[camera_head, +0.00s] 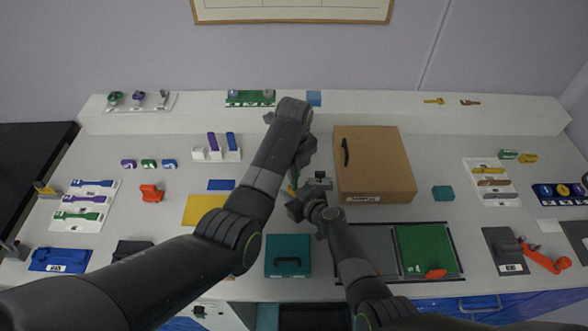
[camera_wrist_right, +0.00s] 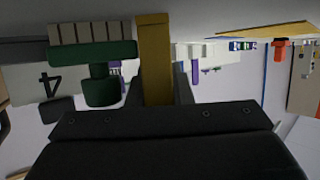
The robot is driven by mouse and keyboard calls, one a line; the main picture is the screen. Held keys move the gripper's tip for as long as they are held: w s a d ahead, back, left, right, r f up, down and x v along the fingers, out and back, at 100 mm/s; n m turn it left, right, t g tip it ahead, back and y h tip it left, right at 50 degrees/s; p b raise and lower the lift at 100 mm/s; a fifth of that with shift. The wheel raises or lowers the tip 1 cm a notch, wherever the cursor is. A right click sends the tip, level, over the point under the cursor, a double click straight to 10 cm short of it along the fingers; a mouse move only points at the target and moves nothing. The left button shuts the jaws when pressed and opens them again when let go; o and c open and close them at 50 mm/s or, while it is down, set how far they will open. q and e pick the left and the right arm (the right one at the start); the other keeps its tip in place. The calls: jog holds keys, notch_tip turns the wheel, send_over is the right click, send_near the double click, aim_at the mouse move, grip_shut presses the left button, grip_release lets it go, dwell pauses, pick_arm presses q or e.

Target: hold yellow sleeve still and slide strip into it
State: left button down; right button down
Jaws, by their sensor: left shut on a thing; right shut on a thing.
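The yellow sleeve (camera_wrist_right: 155,60) stands between the fingers of my right gripper (camera_wrist_right: 160,92) in the right wrist view. In the head view a small bit of the yellow sleeve (camera_head: 291,188) shows near my right gripper (camera_head: 294,197). My left gripper (camera_head: 299,160) is just behind, shut, with its tips largely hidden by its own arm. A thin green piece, seemingly the strip (camera_head: 294,175), shows between the two grippers. I cannot tell whether it touches or enters the sleeve.
A cardboard-coloured box (camera_head: 372,165) stands just right of the grippers. A teal case (camera_head: 288,255) lies in front, beside a dark tray with a green mat (camera_head: 427,249). A yellow sheet (camera_head: 203,209) lies left. A green part (camera_wrist_right: 95,55) is close beside the sleeve in the wrist view.

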pick_arm(q)
jog(key=shift+f, duration=0.15)
jog(key=shift+f, duration=2.25)
jog(key=c, duration=1.5)
grip_release()
notch_tip(320, 180, up, 12)
jog(key=shift+f, duration=0.1)
